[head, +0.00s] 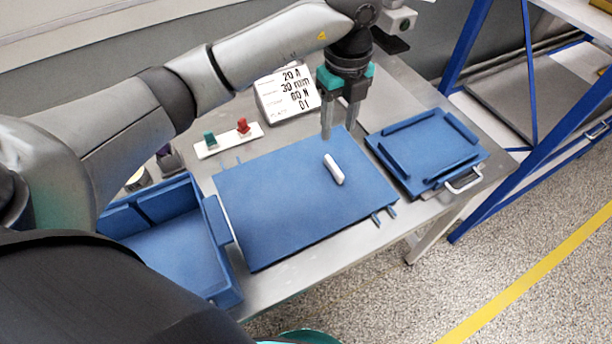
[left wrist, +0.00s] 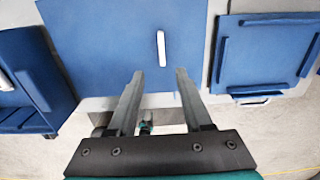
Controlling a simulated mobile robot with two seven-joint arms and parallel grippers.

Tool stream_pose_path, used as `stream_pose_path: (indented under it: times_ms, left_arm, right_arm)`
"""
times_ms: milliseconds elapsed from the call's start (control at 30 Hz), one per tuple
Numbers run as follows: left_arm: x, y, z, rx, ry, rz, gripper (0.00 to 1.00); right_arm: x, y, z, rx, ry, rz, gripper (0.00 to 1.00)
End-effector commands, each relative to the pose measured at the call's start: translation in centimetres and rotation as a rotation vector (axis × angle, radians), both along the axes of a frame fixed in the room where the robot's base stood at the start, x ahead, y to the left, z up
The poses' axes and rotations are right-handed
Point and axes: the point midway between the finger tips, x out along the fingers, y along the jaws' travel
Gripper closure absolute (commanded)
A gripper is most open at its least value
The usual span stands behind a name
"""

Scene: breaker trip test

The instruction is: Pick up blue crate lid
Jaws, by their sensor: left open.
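The blue crate lid (head: 285,205) is a flat blue panel lying on the metal table, with a white bar handle (head: 334,169) on its top. In the left wrist view the lid (left wrist: 110,45) fills the upper middle, and its handle (left wrist: 161,48) shows between and beyond the fingertips. My left gripper (head: 339,131) is open and empty, pointing down above the lid's far edge, near the handle but apart from it. The left wrist view shows both fingers (left wrist: 160,71) spread. My right gripper is not in view.
An open blue crate (head: 222,235) stands left of the lid. A blue tray (head: 425,148) with raised strips and a metal handle (head: 464,181) is at right. Behind are a strip with green and red buttons (head: 228,140) and a display sign (head: 287,93). A blue-framed shelf (head: 477,45) stands right.

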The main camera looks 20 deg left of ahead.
Motion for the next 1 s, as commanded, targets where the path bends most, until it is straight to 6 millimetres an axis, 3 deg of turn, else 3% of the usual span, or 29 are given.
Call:
stream_pose_path:
  times_ms: [133, 300, 567, 800, 1000]
  left_arm:
    - [-0.1, 0.0, -3.8, -0.001, 0.006, -0.001, 0.50]
    - [0.0, -0.1, -6.6, -0.003, 0.003, 0.000, 0.50]
    - [0.1, -0.1, -8.4, -0.004, 0.003, -0.001, 0.50]
    - [0.4, -0.1, -12.0, -0.005, 0.004, -0.002, 0.50]
    - [0.5, -0.1, -13.0, -0.004, 0.002, -0.003, 0.50]
  right_arm:
    - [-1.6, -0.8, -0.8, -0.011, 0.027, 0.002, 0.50]
    - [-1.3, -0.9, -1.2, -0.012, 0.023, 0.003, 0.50]
    - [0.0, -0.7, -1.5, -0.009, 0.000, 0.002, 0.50]
    - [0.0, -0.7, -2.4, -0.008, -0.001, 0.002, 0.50]
    - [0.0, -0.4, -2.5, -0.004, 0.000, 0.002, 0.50]
